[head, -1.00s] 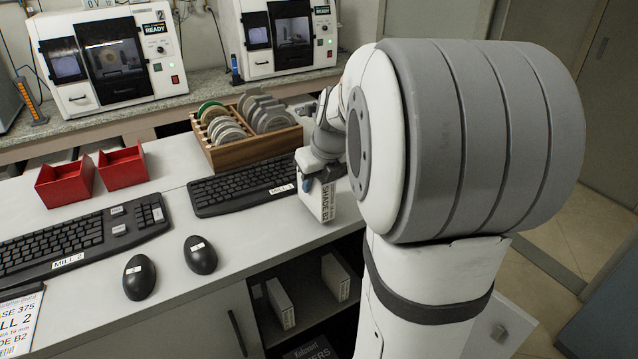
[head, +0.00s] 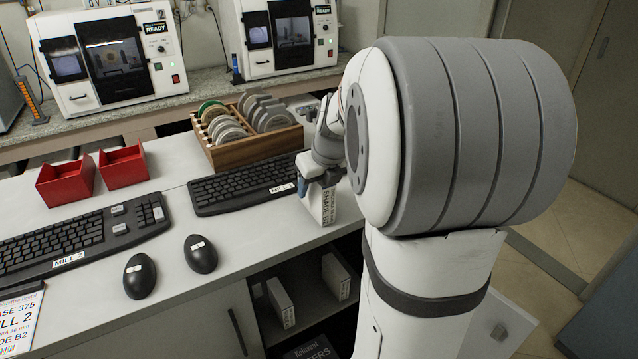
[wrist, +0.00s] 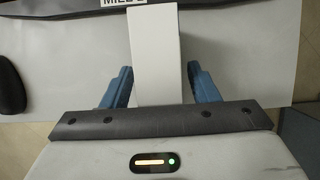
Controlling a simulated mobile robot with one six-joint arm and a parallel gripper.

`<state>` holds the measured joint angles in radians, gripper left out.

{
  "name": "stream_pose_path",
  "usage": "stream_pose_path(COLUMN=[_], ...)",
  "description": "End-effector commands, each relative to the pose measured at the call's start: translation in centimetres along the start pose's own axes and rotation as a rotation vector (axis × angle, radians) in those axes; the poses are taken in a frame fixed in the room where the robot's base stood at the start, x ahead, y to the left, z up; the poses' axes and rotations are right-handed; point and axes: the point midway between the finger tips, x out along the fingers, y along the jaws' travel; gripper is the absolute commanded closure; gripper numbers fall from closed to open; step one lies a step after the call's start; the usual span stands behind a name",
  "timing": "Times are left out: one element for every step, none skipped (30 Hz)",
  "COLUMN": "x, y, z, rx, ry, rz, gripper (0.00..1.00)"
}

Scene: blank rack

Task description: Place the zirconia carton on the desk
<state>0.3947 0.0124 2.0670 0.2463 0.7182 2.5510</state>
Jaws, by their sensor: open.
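The zirconia carton (head: 322,206), white with a "SHADE B2" label on its side, stands upright on the desk (head: 255,240) near its front edge, right of the MILL 1 keyboard. My gripper (head: 318,183) is open around the carton's upper part. In the wrist view the carton's plain white top (wrist: 160,50) lies between the two blue fingers of my gripper (wrist: 163,88), with a thin gap at the sides. My arm hides some of the desk right of the carton.
The MILL 1 keyboard (head: 245,186) is close left of the carton. A wooden rack of discs (head: 240,150) stands behind it. Two black mice (head: 200,254) and red bins (head: 123,166) are further left. An open shelf (head: 300,275) with cartons is below the desk edge.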

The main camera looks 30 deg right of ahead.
Motion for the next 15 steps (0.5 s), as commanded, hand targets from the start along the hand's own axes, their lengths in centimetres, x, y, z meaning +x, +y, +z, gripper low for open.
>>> stream_pose_path(x=[-0.3,-0.5,-0.9,-1.3,-1.8,-2.5,-3.1,-3.8,-4.7,-5.4,-6.1,-7.0,-7.6,-8.2,-9.0], y=[0.0,0.0,0.0,-0.1,-0.1,-0.1,-0.1,-0.1,-0.1,-0.1,-0.1,-0.1,-0.1,-0.1,-0.1], z=[0.1,0.1,0.1,0.1,0.2,0.2,0.2,0.1,0.2,0.2,0.2,0.1,0.1,0.1,0.1], rx=[0.0,0.0,0.0,0.0,0.0,0.0,0.001,0.001,0.001,0.0,0.0,0.0,0.0,0.0,0.001], ry=[-0.001,-0.002,-0.002,-0.003,-0.004,-0.005,-0.006,-0.005,-0.006,-0.006,-0.006,-0.005,-0.004,-0.005,-0.005], rz=[-0.001,-0.001,-0.001,-0.001,-0.002,-0.002,-0.003,-0.003,-0.003,-0.004,-0.004,-0.004,-0.003,-0.004,-0.004], gripper=[0.46,0.46,0.46,0.46,0.46,0.46,0.46,0.46,0.46,0.46,0.46,0.46,0.46,0.46,0.46])
